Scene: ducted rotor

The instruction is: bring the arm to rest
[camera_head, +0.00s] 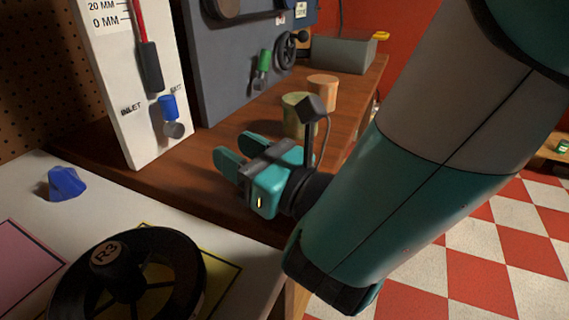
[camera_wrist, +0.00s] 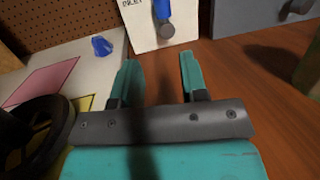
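My gripper (camera_head: 226,168) is teal with a dark grey body and hangs above the wooden bench top in the head view. In the wrist view its two fingers (camera_wrist: 158,75) stand apart with bare wood between them, so it is open and empty. My teal and grey arm reaches in from the upper right of the head view. A black ducted rotor (camera_head: 150,285) marked R3 lies on the white mat at the lower left, apart from the gripper. Its edge also shows in the wrist view (camera_wrist: 30,130).
A white gauge panel (camera_head: 120,80) with a blue valve knob (camera_head: 168,107) stands behind the gripper. A grey panel (camera_head: 225,70) with a green knob stands beside it. A blue lump (camera_head: 66,183) lies on the mat (camera_head: 100,215). Two cylinders (camera_head: 298,110) (camera_head: 322,90) and a grey box (camera_head: 338,54) stand farther back.

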